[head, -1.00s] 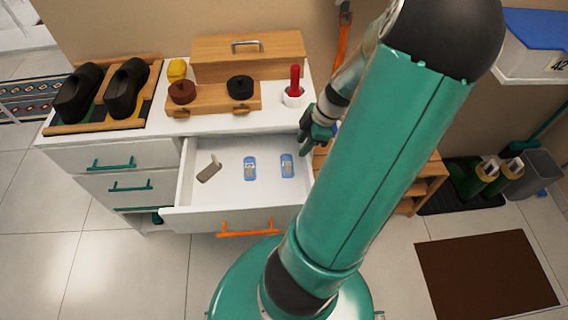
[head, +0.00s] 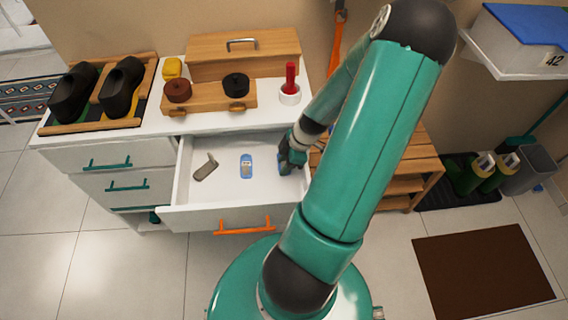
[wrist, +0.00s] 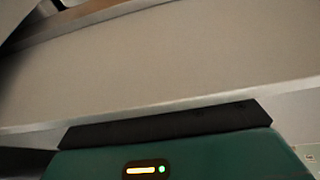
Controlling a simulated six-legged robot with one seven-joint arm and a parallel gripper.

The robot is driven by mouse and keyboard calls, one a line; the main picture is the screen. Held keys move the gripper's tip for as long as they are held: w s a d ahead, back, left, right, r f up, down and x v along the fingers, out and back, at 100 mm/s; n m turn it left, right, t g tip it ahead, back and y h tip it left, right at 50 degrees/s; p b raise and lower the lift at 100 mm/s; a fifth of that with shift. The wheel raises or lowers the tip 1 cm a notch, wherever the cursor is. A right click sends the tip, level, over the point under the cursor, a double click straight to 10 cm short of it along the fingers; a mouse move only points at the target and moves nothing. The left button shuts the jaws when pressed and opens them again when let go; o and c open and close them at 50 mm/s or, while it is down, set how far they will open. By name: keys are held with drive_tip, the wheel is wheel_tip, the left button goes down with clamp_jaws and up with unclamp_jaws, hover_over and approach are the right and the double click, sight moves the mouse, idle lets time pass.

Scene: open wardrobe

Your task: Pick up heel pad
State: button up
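The open drawer (head: 222,190) holds small flat items. A blue pad with a grey middle (head: 246,166), which looks like a heel pad, lies near the drawer's centre. A grey-brown bent piece (head: 205,167) lies to its left. My gripper (head: 285,170) is low in the drawer's right part, where a second blue pad is now mostly hidden. A bit of blue shows at the gripper's lower end. I cannot tell whether the fingers are open or shut on it. The wrist view shows only my green gripper housing and a pale drawer wall.
The orange handle (head: 245,227) is on the drawer's front. On the white top stand dark shoes on a rack (head: 97,92), a wooden box (head: 243,52), round tins, and a red-handled item in a white cup (head: 290,88). A wooden shelf (head: 405,165) stands right of the drawer.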

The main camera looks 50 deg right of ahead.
clamp_jaws()
drive_tip(key=shift+r, duration=0.1)
